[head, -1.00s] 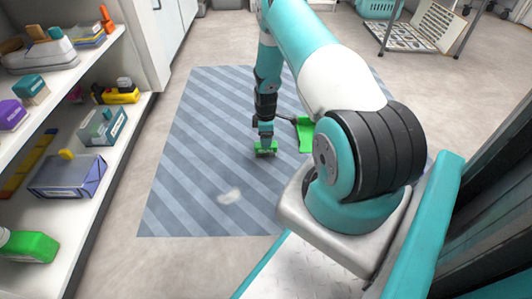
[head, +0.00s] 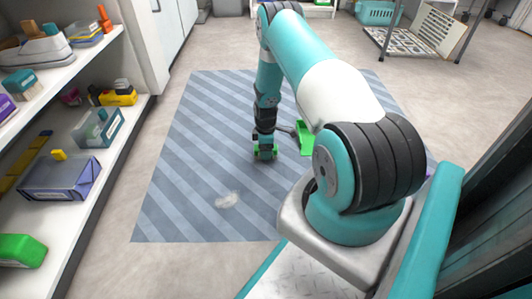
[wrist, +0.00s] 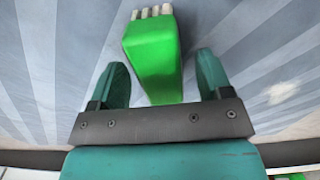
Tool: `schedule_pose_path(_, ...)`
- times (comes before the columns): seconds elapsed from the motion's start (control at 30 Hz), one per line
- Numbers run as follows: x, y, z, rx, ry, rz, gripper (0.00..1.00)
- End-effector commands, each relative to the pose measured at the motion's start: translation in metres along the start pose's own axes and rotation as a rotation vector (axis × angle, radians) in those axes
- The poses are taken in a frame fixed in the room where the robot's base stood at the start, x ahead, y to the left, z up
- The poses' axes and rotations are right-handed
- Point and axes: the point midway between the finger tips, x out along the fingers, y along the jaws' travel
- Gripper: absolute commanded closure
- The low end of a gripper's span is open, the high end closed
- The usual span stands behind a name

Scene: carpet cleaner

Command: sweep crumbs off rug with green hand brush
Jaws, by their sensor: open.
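The green hand brush (wrist: 153,60) lies between the two teal fingers of my gripper (wrist: 162,82) in the wrist view. A gap shows on each side of it, so the fingers are open around it and not pressed on it. Its pale bristles (wrist: 152,12) show at the far end. A pale patch of crumbs (head: 228,200) lies on the rug to the near left of the gripper. It also shows in the wrist view (wrist: 283,92).
A shelf unit (head: 120,130) with boxes and bottles stands along the left. A teal crate (head: 378,13) and a wheeled rack are at the back right.

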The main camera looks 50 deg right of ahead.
Motion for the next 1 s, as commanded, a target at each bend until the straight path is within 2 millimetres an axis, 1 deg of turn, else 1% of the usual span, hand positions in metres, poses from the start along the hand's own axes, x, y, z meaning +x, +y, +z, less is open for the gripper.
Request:
schedule_pose_path(0.13, 0.000, 0.000, 0.000, 0.000, 0.000, 0.000, 0.28)
schedule_pose_path(0.17, 0.000, 0.000, 0.000, 0.000, 0.000, 0.000, 0.30)
schedule_pose_path(0.2, 0.000, 0.000, 0.000, 0.000, 0.000, 0.000, 0.39)
schedule_pose_path(0.37, 0.000, 0.000, 0.000, 0.000, 0.000, 0.000, 0.76)
schedule_pose_path(0.4, 0.000, 0.000, 0.000, 0.000, 0.000, 0.000, 0.85)
schedule_pose_path(0.47, -0.001, 0.000, 0.000, 0.000, 0.000, 0.000, 0.96)
schedule_pose_path(0.57, -0.003, 0.000, 0.000, 0.000, 0.000, 0.000, 0.96)
schedule_pose_path(0.67, -0.009, 0.000, 0.000, 0.000, 0.000, 0.000, 0.96)
schedule_pose_path(1.0, -0.038, 0.000, 0.000, 0.000, 0.000, 0.000, 0.96)
